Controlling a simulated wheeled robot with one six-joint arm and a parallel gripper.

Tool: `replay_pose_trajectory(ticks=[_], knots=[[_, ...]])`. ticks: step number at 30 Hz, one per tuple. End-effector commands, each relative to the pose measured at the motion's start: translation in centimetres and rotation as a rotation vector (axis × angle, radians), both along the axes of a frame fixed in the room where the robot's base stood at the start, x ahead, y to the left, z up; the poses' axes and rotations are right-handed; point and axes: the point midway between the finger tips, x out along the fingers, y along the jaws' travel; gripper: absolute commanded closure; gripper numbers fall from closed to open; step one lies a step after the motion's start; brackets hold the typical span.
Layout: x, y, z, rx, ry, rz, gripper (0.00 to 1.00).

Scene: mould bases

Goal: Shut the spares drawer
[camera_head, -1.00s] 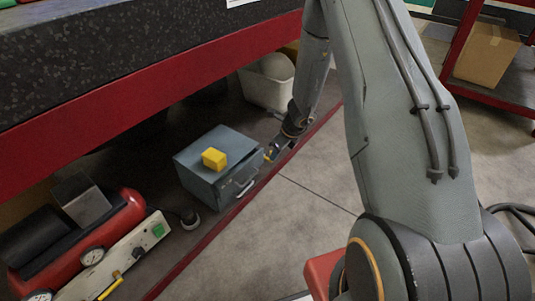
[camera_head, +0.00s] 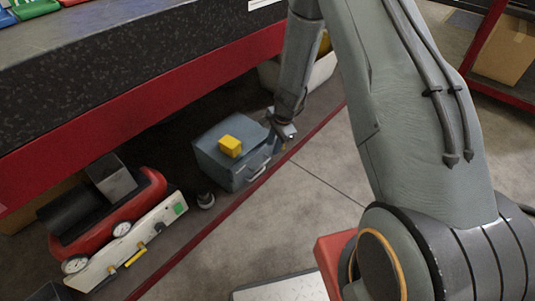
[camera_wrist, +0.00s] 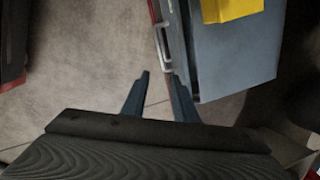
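The spares drawer unit is a grey-blue metal box (camera_head: 215,160) on the low shelf, with a pale bar handle (camera_head: 260,170) on its front. In the wrist view the box (camera_wrist: 235,60) is at the upper right and the handle (camera_wrist: 162,42) is at its left side. The front seems to stand slightly out from the body, with a narrow dark gap. My gripper (camera_head: 286,137) is just right of the box in the head view. In the wrist view my gripper's two fingers (camera_wrist: 159,97) are apart, with nothing held between them. Contact with the box cannot be told.
A yellow block (camera_head: 230,146) sits on top of the box. A red compressor (camera_head: 150,193) with gauges stands to its left. A pale bin (camera_head: 322,72) is behind my arm. The red-edged bench (camera_head: 130,100) overhangs the shelf.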

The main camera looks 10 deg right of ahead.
Motion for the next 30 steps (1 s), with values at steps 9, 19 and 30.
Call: replay_pose_trajectory(ticks=[9, 19, 30], knots=[[-0.3, 2.9, -2.1, -0.092, -0.031, 0.386, 0.74], [0.4, 3.3, -6.9, -0.091, -0.03, 0.378, 0.74], [0.8, 3.6, -8.9, -0.09, -0.031, 0.377, 0.74]])
